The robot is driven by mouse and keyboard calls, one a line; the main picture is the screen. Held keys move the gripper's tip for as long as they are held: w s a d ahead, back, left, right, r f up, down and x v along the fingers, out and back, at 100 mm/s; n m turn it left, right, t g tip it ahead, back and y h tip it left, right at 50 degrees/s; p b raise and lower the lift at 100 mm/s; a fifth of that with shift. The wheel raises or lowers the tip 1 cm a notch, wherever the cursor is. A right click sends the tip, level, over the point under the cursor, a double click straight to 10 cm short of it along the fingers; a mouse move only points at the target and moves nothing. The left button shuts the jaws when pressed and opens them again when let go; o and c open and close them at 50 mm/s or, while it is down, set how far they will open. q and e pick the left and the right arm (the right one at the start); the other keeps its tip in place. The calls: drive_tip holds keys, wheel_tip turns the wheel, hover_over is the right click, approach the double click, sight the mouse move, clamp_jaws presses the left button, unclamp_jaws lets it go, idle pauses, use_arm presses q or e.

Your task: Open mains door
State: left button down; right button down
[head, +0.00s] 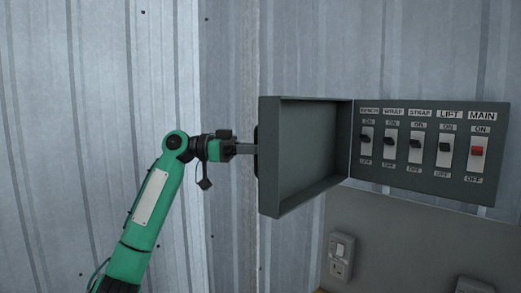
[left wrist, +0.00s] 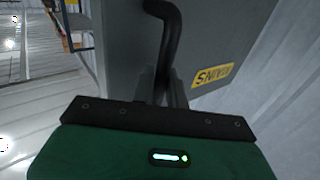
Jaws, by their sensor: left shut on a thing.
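The mains door (head: 306,155) is a grey box-like cover. It stands swung wide open to the left of the switch panel (head: 434,153), with its hollow inside showing. A black curved handle (left wrist: 170,35) sticks out from that face. My left gripper (head: 250,149) is at the door's outer left side, shut on the handle. In the left wrist view its fingers (left wrist: 168,92) close around the handle's lower end. My right gripper is not in view.
The panel holds several labelled switches, with a red MAIN switch (head: 477,152) at the right. A wall socket (head: 341,257) sits below the door. A corrugated metal wall (head: 60,100) stands behind my left arm.

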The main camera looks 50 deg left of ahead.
use_arm(q)
drive_tip(key=shift+a, duration=0.1)
drive_tip(key=c, duration=1.5)
unclamp_jaws()
drive_tip(key=shift+w, duration=0.2)
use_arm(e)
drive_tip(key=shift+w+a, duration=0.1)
